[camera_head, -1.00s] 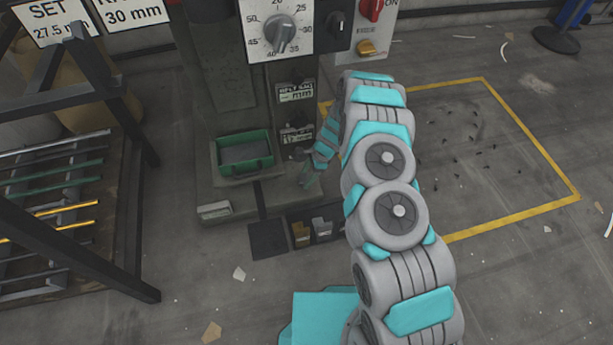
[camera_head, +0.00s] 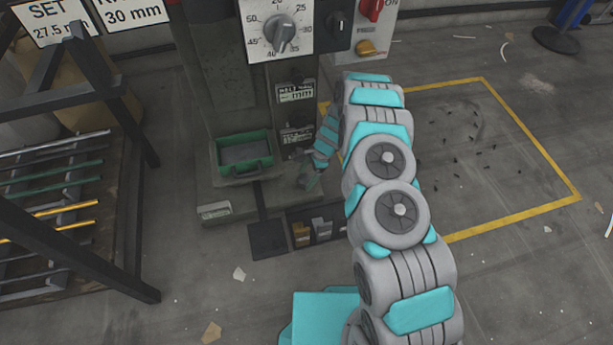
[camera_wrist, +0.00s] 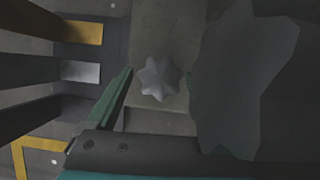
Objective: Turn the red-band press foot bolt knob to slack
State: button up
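In the wrist view a small light-grey star-shaped knob (camera_wrist: 157,79) sits between the two fingers of my gripper (camera_wrist: 153,88). The finger on the left is angled close beside it, and a sliver of the other shows at its right. The fingers are apart, and I see no clear contact with the knob. A larger dark star-shaped knob (camera_wrist: 243,75) fills the right of that view, nearer the camera. In the head view my gripper (camera_head: 308,180) is low at the press (camera_head: 215,85), right of the green tray. No red band is discernible there, and the small knob is hidden.
The green tray (camera_head: 243,168) is on the press, left of my gripper. Yellow (camera_head: 301,234) and pale blocks (camera_head: 321,227) sit in a dark recess at the base. A rack of rods (camera_head: 55,190) stands left.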

jog(key=shift+o, duration=0.3)
jog(key=shift+r, duration=0.1)
jog(key=shift+w+d+r, duration=0.1)
jog(key=shift+d+r, duration=0.1)
jog(key=shift+r, duration=0.25)
jog(key=v, duration=0.6)
jog(key=shift+d+r, duration=0.1)
jog(key=shift+c, duration=0.3)
